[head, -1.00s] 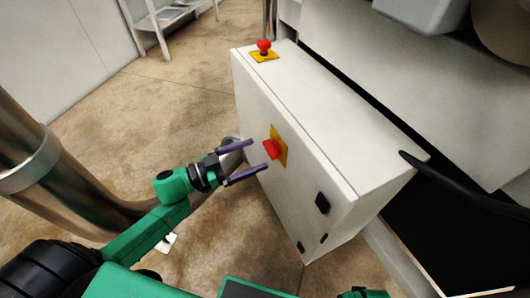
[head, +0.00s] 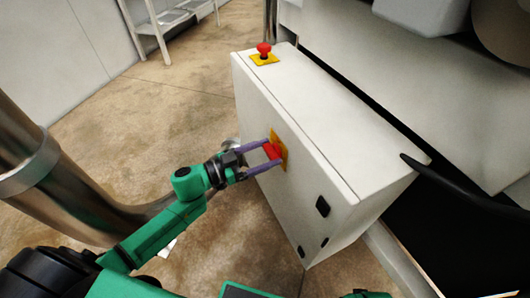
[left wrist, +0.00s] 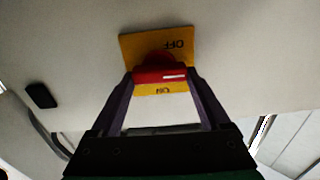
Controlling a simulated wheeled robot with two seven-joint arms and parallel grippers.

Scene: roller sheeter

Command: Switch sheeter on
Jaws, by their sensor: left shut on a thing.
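The sheeter's control cabinet (head: 290,180) is a light grey box. A red switch knob (head: 273,151) sits on a yellow plate (head: 284,158) on its front face. In the left wrist view the knob (left wrist: 160,75) lies across the plate (left wrist: 130,46), which bears the words OFF and ON. My left gripper (head: 277,152) is shut on the red knob, with one purple finger on each side of it. My right gripper is not in view.
A red mushroom button (head: 264,49) on a yellow base stands on top of the cabinet. A black latch (head: 322,206) is lower right on its front. A thick metal column (head: 60,180) is at the left, and a black handle (head: 460,184) at the right.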

